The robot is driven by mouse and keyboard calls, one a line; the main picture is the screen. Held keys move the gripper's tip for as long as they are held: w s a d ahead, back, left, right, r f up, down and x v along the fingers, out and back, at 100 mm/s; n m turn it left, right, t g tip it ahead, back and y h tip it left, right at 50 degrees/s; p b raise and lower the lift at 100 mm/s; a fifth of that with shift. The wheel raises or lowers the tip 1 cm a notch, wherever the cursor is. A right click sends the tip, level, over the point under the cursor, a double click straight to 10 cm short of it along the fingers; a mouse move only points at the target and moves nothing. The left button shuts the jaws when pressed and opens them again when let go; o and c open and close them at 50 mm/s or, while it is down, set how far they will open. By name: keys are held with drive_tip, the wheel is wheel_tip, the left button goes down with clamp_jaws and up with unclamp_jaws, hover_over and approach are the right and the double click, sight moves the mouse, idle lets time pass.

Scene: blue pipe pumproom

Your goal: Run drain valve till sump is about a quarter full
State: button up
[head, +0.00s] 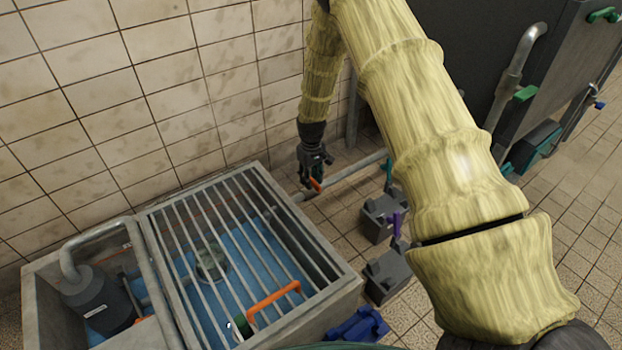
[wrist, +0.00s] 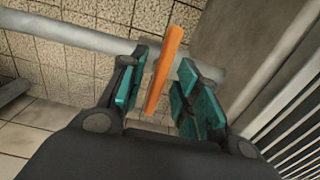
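The sump (head: 335,290) is a grey concrete box under a metal bar grate, at the lower left of the head view. Blue shows between the bars; I cannot tell its depth. An orange lever (head: 316,184), apparently the drain valve's handle, is on the grey pipe (head: 355,172) behind the sump. My gripper (head: 315,165) points down at this lever. In the wrist view the lever (wrist: 165,70) stands between the teal finger pads of my gripper (wrist: 163,92), which is open with gaps beside the lever. The valve body is hidden.
A second orange handle (head: 273,299) lies over the grate's front. A dark pump (head: 97,302) stands in the left compartment. Grey blocks (head: 383,218) and a blue object (head: 358,328) sit on the floor to the right. The tiled wall (head: 130,100) is close behind.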

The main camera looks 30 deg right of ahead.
drive_tip(key=shift+c, duration=0.2)
clamp_jaws()
drive_tip(key=shift+r+p, duration=0.15)
drive_tip(key=shift+p, duration=0.35)
drive_tip(key=n+p, duration=0.2)
drive_tip(key=shift+r+p, duration=0.15)
drive_tip(key=shift+p, duration=0.2)
drive_tip(key=n+p, duration=0.4)
drive_tip(key=p, duration=0.1)
drive_tip(key=n+p, duration=0.2)
drive_tip(key=n, duration=0.1)
drive_tip(key=n+p, duration=0.2)
drive_tip(key=n, duration=0.1)
drive_tip(key=shift+f+n, duration=0.2)
drive_tip(key=shift+n, duration=0.2)
drive_tip(key=n+p, duration=0.1)
drive_tip(key=n, duration=0.4)
drive_tip(key=shift+p, duration=0.3)
drive_tip(key=shift+f+n, duration=0.1)
drive_tip(key=shift+n, duration=0.2)
